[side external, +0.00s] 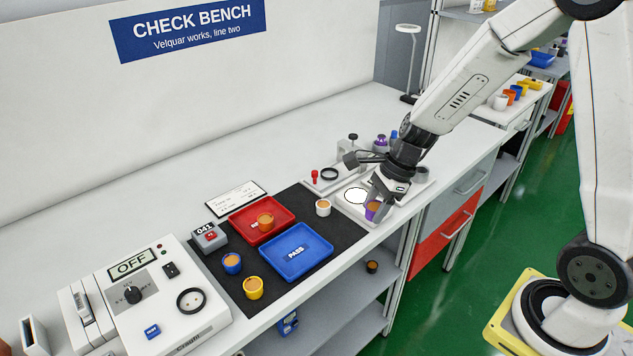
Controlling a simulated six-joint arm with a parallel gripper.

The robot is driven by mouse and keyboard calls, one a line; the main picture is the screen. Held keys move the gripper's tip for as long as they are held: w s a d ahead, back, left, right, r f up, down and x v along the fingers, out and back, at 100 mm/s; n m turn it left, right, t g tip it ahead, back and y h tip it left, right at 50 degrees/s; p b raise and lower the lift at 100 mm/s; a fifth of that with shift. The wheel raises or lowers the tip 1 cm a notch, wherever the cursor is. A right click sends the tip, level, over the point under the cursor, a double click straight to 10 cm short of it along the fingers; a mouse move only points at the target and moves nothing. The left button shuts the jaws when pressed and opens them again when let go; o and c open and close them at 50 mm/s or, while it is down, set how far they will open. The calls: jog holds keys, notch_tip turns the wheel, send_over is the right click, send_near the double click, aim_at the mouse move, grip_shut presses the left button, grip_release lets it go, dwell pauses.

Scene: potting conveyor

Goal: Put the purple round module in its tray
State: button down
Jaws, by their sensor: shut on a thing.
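The purple round module (372,211) has an orange-brown top and is at the front right of the work area. My gripper (376,198) is shut on it and partly covers it. I cannot tell whether the module touches the white plate under it. A red tray (283,210) lies on the black mat with an orange-topped module in it. A blue tray (325,247) marked PASS lies in front of it, with no module in it.
White (323,208), blue (232,263) and yellow (252,288) modules stand on the black mat (345,234). A tester box (205,310) reading OFF stands at the left.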

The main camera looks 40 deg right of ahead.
jog(key=w+a+m+t+h, duration=0.2)
jog(key=w+a+m, duration=0.6)
jog(key=w, duration=0.6)
jog(key=shift+w+a+r, duration=0.35)
jog(key=shift+a, duration=0.3)
jog(key=shift+w, duration=0.1)
jog(key=shift+m, duration=0.3)
jog(key=w+f, duration=0.1)
jog(key=w, duration=0.1)
jog(key=w+f, duration=0.1)
jog(key=w, duration=0.2)
jog(key=w+a+f, duration=0.1)
jog(key=w+f, duration=0.1)
jog(key=w, duration=0.1)
jog(key=shift+w+a, duration=0.1)
jog(key=shift+w, duration=0.1)
send_near(244, 221)
jog(key=shift+w+d+f, duration=0.3)
jog(key=shift+d+f, duration=0.1)
jog(key=shift+d, duration=0.15)
jog(key=shift+w+d+f, duration=0.3)
jog(key=shift+d+f, duration=0.1)
jog(key=shift+d, duration=0.15)
jog(key=shift+w+f, duration=0.45)
jog(key=shift+f, duration=0.05)
